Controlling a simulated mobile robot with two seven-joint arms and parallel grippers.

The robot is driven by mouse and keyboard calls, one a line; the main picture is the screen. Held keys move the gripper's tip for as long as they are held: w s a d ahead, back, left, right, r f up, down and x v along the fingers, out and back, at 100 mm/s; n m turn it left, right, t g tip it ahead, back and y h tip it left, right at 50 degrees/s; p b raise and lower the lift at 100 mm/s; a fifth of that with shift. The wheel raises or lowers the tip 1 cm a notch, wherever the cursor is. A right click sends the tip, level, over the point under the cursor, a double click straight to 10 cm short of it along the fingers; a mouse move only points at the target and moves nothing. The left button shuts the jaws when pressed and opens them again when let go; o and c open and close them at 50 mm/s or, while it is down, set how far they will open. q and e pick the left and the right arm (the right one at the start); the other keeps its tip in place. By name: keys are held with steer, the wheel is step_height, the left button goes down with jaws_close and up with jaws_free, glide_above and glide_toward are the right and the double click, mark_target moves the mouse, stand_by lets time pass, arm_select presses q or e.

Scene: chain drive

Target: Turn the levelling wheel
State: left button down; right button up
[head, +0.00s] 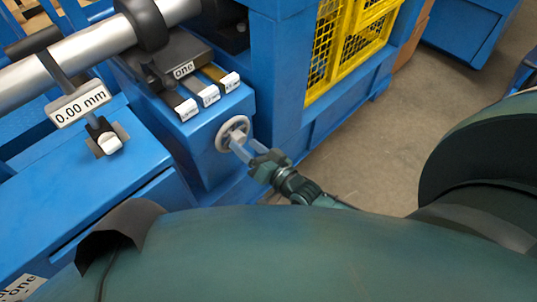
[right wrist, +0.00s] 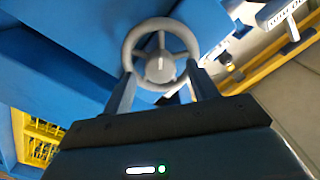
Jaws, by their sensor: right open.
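The levelling wheel (head: 233,133) is a small light-grey handwheel on the front face of a blue machine block. In the right wrist view the wheel (right wrist: 159,31) shows its rim, spokes and a round hub with a pale mark. My right gripper (head: 239,147) is open, its fingers pointing at the wheel. In the right wrist view the two fingertips (right wrist: 161,72) reach the lower part of the rim, one on each side of the hub. I cannot tell whether they touch the rim. My left gripper does not show.
Labelled shims (head: 207,93) lie on top of the blue block, above the wheel. A gauge reading 0.00 mm (head: 80,105) hangs by a silver shaft (head: 85,52) at the left. A yellow mesh guard (head: 345,45) stands behind. Grey floor (head: 365,150) is open at the right.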

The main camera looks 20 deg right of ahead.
steer(key=p+v, duration=0.1)
steer(key=v, duration=1)
steer(key=shift+a+r, duration=0.1)
steer(key=shift+a, duration=0.05)
